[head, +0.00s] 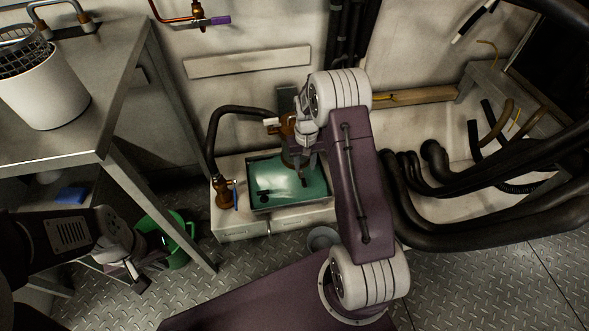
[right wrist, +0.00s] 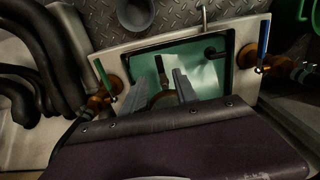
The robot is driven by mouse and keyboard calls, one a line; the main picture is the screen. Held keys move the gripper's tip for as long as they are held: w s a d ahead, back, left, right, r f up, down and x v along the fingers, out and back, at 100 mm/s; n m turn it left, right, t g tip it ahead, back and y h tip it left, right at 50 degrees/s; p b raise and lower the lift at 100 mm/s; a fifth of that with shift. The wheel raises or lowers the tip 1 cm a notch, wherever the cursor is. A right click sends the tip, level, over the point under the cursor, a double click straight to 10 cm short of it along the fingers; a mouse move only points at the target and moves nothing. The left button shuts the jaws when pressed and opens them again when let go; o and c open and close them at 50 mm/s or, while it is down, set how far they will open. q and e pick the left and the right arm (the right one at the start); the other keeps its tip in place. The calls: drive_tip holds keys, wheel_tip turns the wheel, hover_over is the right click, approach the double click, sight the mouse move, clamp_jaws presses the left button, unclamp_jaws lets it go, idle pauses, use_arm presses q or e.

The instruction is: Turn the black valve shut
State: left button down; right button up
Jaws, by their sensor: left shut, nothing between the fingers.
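The black valve appears to be the one with a dark lever (right wrist: 160,70) over a brass body (right wrist: 161,99), seen in the right wrist view in front of the green tank top. My right gripper (right wrist: 160,92) is open, its two grey fingers apart on either side of that brass body; I cannot tell whether they touch it. In the head view my right gripper (head: 303,160) points down over the tank, and my arm partly hides the valve there. My left gripper (head: 138,282) is shut and empty, low at the left, away from the valve.
The white tank unit (head: 243,228) carries other brass valves, one with a blue handle (right wrist: 263,40) and one with a green handle (right wrist: 103,75). Thick black hoses (head: 460,235) crowd the right. A metal bench (head: 110,100) and green bucket (head: 178,240) stand left.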

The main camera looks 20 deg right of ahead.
sight(304, 183)
wheel_tip(304, 183, down, 9)
drive_tip(key=b, duration=0.6)
drive_tip(key=shift+b, duration=0.3)
drive_tip(key=shift+r, duration=0.1)
clamp_jaws()
idle(0.8)
